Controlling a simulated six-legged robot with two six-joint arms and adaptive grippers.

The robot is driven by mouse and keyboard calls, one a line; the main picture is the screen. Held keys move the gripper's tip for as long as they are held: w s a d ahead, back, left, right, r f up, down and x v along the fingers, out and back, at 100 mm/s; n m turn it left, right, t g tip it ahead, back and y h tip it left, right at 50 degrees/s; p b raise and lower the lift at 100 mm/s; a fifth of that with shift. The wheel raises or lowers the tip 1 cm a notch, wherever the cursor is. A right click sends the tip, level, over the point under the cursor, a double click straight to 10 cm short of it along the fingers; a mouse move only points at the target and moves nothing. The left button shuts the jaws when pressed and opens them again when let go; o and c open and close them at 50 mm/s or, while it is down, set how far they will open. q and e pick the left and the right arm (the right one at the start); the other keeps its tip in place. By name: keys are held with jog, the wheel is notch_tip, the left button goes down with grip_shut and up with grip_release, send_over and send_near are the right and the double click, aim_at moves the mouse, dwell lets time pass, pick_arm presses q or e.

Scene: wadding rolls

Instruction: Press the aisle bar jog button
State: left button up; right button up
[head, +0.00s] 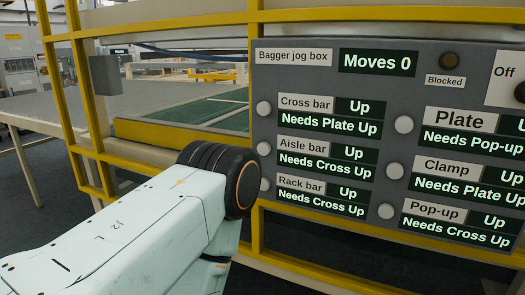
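The aisle bar jog button (264,149) is a pale round button at the left edge of the grey bagger jog box (320,85). It sits left of the "Aisle bar" label (301,146), whose displays read "Up" and "Needs Cross Up". My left arm, pale with a black ribbed joint, reaches in from the lower left. This joint shows just below and left of the aisle bar button, which stays visible. No fingers of my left gripper show. My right gripper is out of view.
The cross bar button (264,108) is above and the rack bar button (265,184) below, close beside my arm. Plate (404,124), clamp (395,171) and pop-up (386,211) buttons are to the right. The counter display (377,62) reads "Moves 0". Yellow rails (253,120) frame the box.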

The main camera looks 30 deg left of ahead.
pick_arm(q)
grip_shut()
dwell(1.3)
